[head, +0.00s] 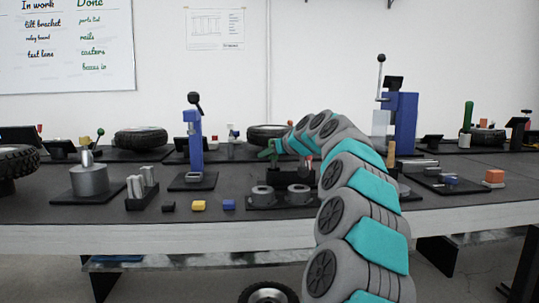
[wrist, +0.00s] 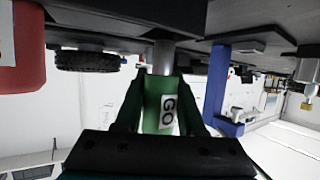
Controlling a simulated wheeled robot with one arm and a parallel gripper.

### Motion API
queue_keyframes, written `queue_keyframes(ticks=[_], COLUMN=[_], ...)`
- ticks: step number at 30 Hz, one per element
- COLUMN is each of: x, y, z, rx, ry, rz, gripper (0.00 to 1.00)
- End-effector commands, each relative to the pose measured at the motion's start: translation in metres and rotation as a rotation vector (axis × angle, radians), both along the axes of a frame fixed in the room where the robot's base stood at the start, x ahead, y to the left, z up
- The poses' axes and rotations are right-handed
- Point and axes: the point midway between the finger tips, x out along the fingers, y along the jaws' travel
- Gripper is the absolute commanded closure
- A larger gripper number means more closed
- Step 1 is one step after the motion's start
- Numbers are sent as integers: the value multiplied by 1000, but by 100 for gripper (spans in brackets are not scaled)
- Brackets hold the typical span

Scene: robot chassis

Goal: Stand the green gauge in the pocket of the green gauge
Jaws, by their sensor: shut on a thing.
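The green gauge (wrist: 155,102) fills the middle of the wrist view, with a white GO label and a grey metal pin toward the top of the picture. My gripper (wrist: 168,90) is shut on its green body, one finger on each side. In the head view, a green piece (head: 267,152) at the end of my arm seems to be the gauge, held above the bench and pointing left. I cannot make out the pocket of the green gauge; my arm covers part of the dark holder (head: 288,184) below it.
A red handle (wrist: 25,55) is close at the left of the wrist view. A blue press (head: 194,140) stands left of my gripper and another blue press (head: 402,122) stands right of my arm. Two grey rings (head: 263,196) sit in front. Small blocks (head: 199,205) lie near the front edge.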

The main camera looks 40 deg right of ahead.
Motion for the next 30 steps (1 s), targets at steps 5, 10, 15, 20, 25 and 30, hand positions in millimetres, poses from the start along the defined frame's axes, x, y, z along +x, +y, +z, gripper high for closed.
queue_keyframes(ticks=[5, 10, 15, 20, 25, 30], x=[0, -1, -2, -2, -2, -2], y=[0, 0, 0, 0, 0, 0], z=[-5, -9, -13, -16, -18, -17], rx=[0, 0, 0, 0, 0, 0], ry=[0, 0, 0, 0, 0, 0], rz=[0, 0, 0, 0, 0, 0], gripper=[100, 100, 100, 100, 100, 100])
